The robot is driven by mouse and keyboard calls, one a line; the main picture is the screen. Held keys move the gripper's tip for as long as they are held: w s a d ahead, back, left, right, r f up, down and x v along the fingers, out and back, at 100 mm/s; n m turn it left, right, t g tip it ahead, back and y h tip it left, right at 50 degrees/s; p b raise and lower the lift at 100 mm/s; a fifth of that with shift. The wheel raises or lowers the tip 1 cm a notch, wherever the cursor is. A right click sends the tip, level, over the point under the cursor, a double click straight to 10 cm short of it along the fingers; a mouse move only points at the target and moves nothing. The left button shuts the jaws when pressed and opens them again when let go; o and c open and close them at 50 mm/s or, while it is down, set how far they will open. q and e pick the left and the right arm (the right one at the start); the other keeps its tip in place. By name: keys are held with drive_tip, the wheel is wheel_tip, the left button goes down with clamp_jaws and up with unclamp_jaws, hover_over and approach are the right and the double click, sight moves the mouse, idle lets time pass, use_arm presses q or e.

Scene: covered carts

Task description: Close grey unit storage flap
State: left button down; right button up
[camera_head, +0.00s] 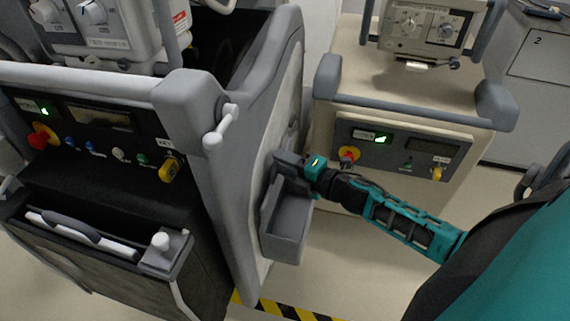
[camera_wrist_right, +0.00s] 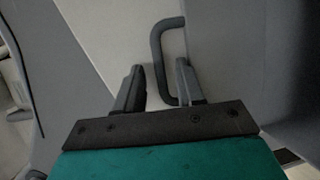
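The grey unit (camera_head: 225,165) stands left of centre in the head view. On its side is a grey box-like storage compartment (camera_head: 285,235), with its upper part partly hidden by my right gripper. My right gripper (camera_head: 283,163) is at the top of this compartment, close to the unit's side. In the right wrist view its two fingers (camera_wrist_right: 160,88) are apart. A dark bent handle (camera_wrist_right: 158,55) stands between them, nearer the right finger; I cannot tell whether they touch. The flap's exact angle is unclear. My left gripper is not in view.
A beige cart (camera_head: 420,115) with a control panel stands right of the grey unit. A small light handle (camera_head: 220,127) juts from the unit's corner. An open-looking drawer (camera_head: 85,235) is at lower left. Yellow-black tape (camera_head: 290,311) marks the floor, which is clear there.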

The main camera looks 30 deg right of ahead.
clamp_jaws()
idle(0.4)
idle(0.4)
